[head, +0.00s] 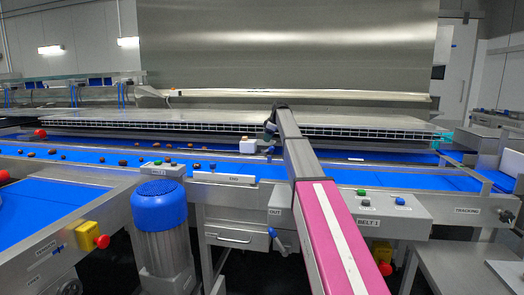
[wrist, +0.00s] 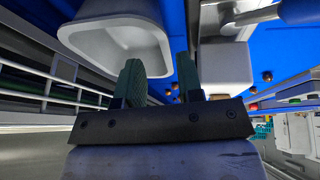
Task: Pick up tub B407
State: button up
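A white, open-topped tub (wrist: 120,38) fills the upper left of the wrist view and looks empty. No tub label can be read, so I cannot tell whether it is B407. My gripper (wrist: 159,60) is open, with a gap between its two dark fingers. The left finger overlaps the tub's inside in the picture and the right finger lies outside its right wall; I cannot tell whether they touch. In the head view my gripper (head: 270,131) is small and partly hidden at the arm's end, beside a small white object (head: 248,145) at the belt.
A white block-like object (wrist: 226,66) stands right of the fingers in the wrist view. Brown dates (head: 122,162) lie scattered on the blue belt (head: 95,165). A steel hood (head: 290,50) rises behind. A blue motor (head: 160,207) and control panel (head: 385,205) stand in front.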

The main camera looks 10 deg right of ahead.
aim_at(263, 151)
jog(key=x, duration=0.7)
jog(key=shift+a+f, duration=0.2)
jog(key=shift+f, duration=0.05)
grip_shut()
